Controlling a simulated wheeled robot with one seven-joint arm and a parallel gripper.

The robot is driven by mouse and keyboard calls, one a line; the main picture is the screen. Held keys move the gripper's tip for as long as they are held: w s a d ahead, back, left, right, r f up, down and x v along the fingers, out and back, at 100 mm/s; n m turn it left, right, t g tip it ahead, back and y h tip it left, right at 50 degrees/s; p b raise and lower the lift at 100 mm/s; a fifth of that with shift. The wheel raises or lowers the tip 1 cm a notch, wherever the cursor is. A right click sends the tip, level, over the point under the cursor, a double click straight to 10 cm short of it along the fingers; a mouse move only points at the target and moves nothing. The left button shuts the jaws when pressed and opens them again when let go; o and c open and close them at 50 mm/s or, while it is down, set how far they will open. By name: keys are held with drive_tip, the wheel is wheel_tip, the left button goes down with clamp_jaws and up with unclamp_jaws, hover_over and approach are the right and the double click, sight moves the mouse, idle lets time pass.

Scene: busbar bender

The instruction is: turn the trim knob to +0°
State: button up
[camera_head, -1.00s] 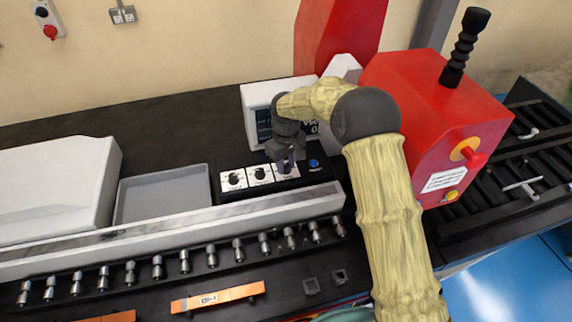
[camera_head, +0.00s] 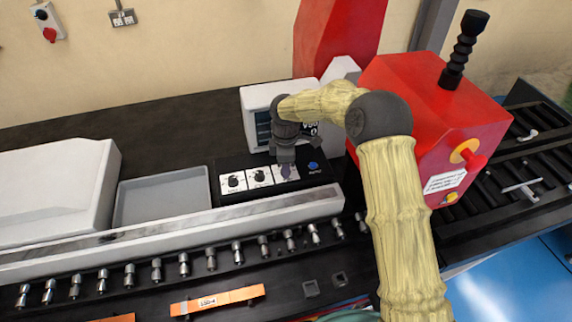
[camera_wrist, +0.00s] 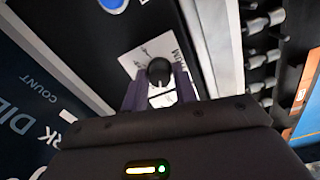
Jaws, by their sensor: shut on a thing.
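The trim knob (camera_wrist: 158,72) is a small round black knob on a white label plate (camera_wrist: 139,60) in the wrist view. My gripper (camera_wrist: 159,88) has its two purple-grey fingers on either side of the knob, shut on it. In the head view my gripper (camera_head: 286,172) points down onto the rightmost of three white knob plates on the black control panel. The knob is hidden there by the fingers. The plate's scale marks are too small and too covered to read an angle.
Two other black knobs (camera_head: 233,181) sit to the left on the same panel. A blue button (camera_head: 313,166) is close on the right. A display box (camera_head: 258,97) stands just behind, partly covered by my arm. A red machine housing (camera_head: 425,110) stands to the right.

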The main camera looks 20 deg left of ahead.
drive_tip(key=shift+a+r+n, duration=0.15)
drive_tip(key=shift+n, duration=1.15)
drive_tip(key=o, duration=1)
drive_tip(key=shift+c, duration=0.2)
wheel_tip(320, 180, up, 17)
drive_tip(key=b, duration=0.3)
